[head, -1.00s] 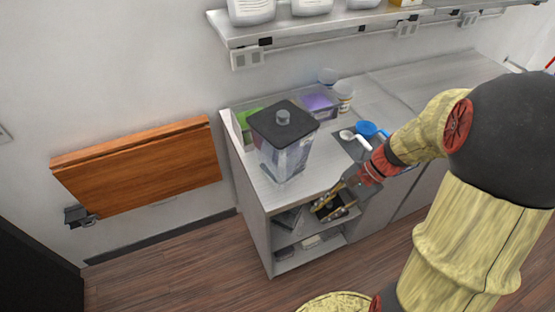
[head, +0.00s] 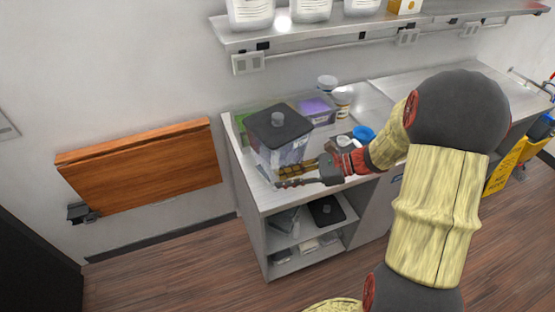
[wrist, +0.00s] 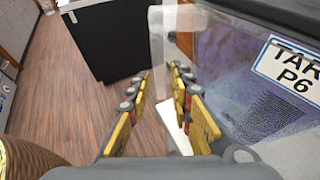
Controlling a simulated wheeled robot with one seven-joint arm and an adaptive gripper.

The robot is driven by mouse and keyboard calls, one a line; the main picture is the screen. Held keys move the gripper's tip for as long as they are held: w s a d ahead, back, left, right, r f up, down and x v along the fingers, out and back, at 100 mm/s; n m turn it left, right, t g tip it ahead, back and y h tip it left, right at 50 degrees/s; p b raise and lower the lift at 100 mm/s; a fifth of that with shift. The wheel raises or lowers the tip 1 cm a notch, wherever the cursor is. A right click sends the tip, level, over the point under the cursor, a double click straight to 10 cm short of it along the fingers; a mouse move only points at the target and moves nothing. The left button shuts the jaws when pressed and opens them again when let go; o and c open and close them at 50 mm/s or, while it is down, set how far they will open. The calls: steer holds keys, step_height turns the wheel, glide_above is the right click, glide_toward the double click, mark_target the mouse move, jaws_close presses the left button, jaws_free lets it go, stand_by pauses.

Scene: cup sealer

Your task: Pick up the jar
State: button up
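A tall clear jar with a black knobbed lid (head: 268,148) stands upright on the left end of the counter. In the wrist view a clear wall with a "TAR P6" label (wrist: 290,68), under a dark lid, fills the right side; it appears to be this jar. My gripper (head: 279,176) is in front of the jar's lower right side in the head view. In the wrist view my gripper (wrist: 165,85) has its yellow-padded fingers apart. The right finger overlaps the jar's wall, and its left edge shows between the fingers. I cannot tell whether they touch.
Purple-topped (head: 316,108) and green (head: 243,121) containers stand behind the jar. White tubs (head: 343,98) and a blue cup (head: 364,133) are to the right. A wall shelf (head: 330,27) holds white containers above. Below the counter (head: 253,195) is an open cubby with trays.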

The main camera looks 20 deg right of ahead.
mark_target(275, 179)
steer(key=x, duration=0.3)
steer(key=shift+a, duration=0.15)
steer(key=shift+c, duration=1.2)
jaws_close()
steer(key=shift+w+r, duration=0.1)
steer(key=shift+r, duration=0.05)
